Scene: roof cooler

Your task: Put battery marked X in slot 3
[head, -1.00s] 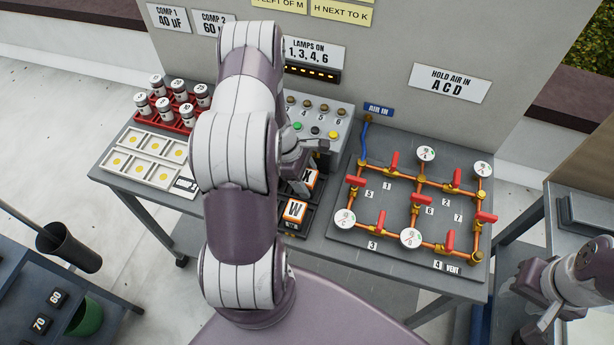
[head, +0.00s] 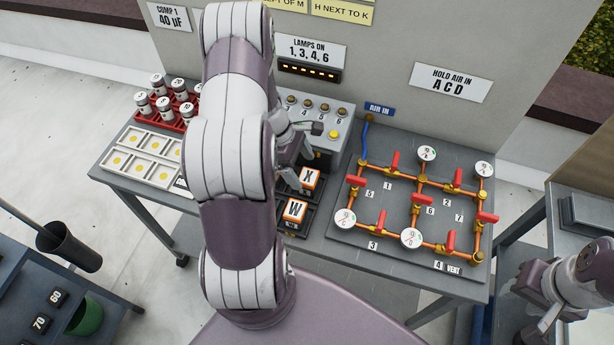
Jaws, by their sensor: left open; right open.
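The battery marked X (head: 307,178) is an orange block with a white top label. It stands in the dark slot rack (head: 308,222), just behind the battery marked W (head: 294,210). The slot numbers are not readable, and the rack's left side is hidden by my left arm. My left gripper (head: 302,152) is open and empty, just behind and left of the X battery, in front of the grey lamp box. My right gripper (head: 531,297) is open at the lower right, far from the batteries, over the gap by the right-hand table.
The lamp box (head: 340,128) with a yellow button stands behind the rack. A pipe board with red valves (head: 450,240) and gauges lies to the right. A red rack (head: 170,122) of capacitors and a white tray (head: 122,160) are at left.

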